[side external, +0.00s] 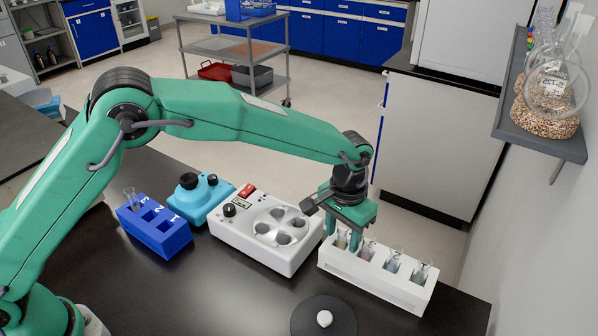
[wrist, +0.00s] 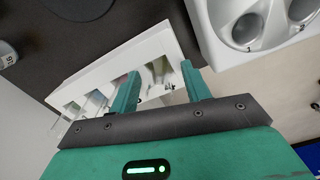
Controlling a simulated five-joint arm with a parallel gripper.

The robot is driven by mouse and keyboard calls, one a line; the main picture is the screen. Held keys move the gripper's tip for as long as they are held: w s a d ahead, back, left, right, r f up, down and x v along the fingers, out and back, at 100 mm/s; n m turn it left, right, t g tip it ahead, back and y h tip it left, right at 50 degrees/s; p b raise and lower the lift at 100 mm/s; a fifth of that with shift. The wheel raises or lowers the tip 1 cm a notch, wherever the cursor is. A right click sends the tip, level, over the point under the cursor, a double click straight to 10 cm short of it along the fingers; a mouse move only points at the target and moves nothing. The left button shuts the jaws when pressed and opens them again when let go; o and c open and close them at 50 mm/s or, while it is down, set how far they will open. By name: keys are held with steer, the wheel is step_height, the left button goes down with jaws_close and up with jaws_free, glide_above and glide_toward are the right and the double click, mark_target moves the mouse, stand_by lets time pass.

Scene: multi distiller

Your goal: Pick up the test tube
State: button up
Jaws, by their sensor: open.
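A white rack (side external: 375,286) stands at the right of the bench and holds several clear test tubes in a row. One test tube (side external: 342,240) is at the rack's left end, and another (side external: 367,251) is beside it. My gripper (side external: 346,231) is over the left end of the rack, pointing down, with its fingers low among the tubes. In the wrist view my gripper (wrist: 160,68) is open, and a test tube (wrist: 158,70) shows between the two fingers with a gap on each side. The rack (wrist: 112,60) also shows there. The tubes' lower parts are hidden inside the rack.
A white centrifuge-like device (side external: 250,247) stands just left of the rack. Left of it are a light-blue device (side external: 198,205) and a blue numbered rack (side external: 152,241) with a tube in it. A dark round plate (side external: 322,322) lies in front.

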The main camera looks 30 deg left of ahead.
jaws_close()
steer(key=shift+r, duration=0.1)
steer(key=shift+r, duration=4.95)
steer(key=a+r, duration=0.1)
steer(key=a, duration=0.9)
steer(key=shift+s+a, duration=0.2)
steer(key=shift+s, duration=0.05)
